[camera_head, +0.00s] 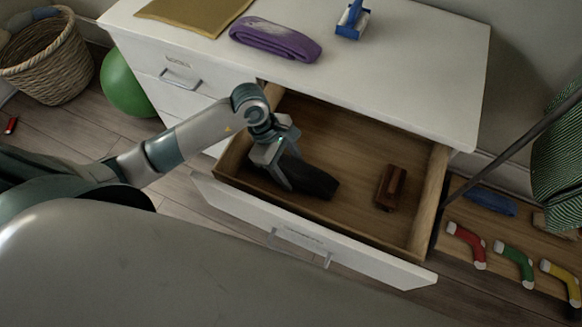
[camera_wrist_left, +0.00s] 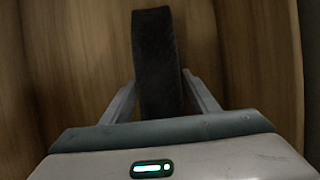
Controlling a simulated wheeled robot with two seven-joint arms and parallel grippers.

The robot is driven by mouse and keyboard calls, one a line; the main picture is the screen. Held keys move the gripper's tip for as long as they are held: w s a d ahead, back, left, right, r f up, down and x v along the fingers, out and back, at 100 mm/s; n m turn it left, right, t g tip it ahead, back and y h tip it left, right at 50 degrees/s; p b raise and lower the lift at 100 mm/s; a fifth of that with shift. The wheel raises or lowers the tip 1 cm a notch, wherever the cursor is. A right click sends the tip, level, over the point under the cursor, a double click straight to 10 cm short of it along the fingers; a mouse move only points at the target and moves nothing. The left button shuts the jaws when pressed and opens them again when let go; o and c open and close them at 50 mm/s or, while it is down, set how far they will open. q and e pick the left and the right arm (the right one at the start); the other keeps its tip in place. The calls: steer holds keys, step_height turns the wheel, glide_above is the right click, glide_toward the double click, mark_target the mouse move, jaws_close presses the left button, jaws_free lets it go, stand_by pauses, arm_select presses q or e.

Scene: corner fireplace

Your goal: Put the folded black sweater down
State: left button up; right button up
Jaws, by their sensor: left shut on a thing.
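The folded black sweater (camera_head: 311,179) is in the open drawer (camera_head: 345,135), in its left part. It also shows in the left wrist view (camera_wrist_left: 155,50) as a narrow dark strip between the fingers. My left gripper (camera_head: 290,172) is shut on the sweater and reaches down into the drawer from the left. The gripper also shows in the left wrist view (camera_wrist_left: 160,98). I cannot tell whether the sweater touches the drawer floor. My right gripper is not in view.
A brown wooden object (camera_head: 390,188) lies in the drawer's right part. On the white dresser top (camera_head: 400,60) lie a purple folded cloth (camera_head: 275,40), a mustard cloth (camera_head: 190,12) and a blue brush-like item (camera_head: 352,20). A green ball (camera_head: 125,85) and wicker basket (camera_head: 50,60) stand left.

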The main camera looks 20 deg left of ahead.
arm_select(q)
steer(key=shift+f, duration=0.2)
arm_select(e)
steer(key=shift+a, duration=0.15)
arm_select(q)
steer(key=shift+f, duration=0.15)
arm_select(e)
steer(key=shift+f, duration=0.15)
arm_select(q)
steer(key=o, duration=1.3)
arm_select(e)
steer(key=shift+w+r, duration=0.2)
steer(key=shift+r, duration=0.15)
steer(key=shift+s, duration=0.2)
